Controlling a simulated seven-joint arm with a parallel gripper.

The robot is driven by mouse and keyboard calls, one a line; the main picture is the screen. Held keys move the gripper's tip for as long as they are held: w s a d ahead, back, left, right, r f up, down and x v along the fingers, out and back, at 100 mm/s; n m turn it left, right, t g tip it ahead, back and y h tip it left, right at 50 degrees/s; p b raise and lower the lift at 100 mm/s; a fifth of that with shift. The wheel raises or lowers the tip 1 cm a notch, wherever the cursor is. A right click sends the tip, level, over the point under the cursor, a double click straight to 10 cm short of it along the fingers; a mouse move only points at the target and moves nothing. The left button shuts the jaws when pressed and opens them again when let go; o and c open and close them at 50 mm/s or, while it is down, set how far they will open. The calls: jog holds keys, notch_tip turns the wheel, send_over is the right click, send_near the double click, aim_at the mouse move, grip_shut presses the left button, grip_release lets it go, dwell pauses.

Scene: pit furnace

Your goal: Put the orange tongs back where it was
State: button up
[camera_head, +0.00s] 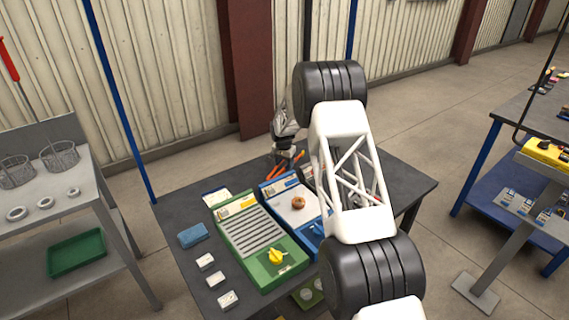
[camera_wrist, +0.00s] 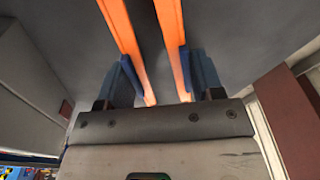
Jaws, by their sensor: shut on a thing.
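The orange tongs (camera_head: 279,172) show in the head view below my gripper (camera_head: 285,152), over the far part of the dark table (camera_head: 395,180). In the wrist view, the tongs (camera_wrist: 122,35) appear as two long orange bars running up out of the picture. The blue fingers of my gripper (camera_wrist: 160,78) are shut on them from both sides. The tips of the tongs are partly hidden in the head view, and I cannot tell whether they touch the table.
A blue-framed unit (camera_head: 275,192) with a small brown ring (camera_head: 298,203) stands close to the tongs. A green unit (camera_head: 238,230) with a yellow knob (camera_head: 277,256), a blue block (camera_head: 193,235) and several small white blocks are nearer. My arm hides the table's right middle.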

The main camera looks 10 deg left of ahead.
jog(key=o, duration=0.6)
notch_tip(320, 180, up, 12)
jog(key=s, duration=0.1)
jog(key=shift+a, duration=0.2)
dwell(0.7)
dwell(0.7)
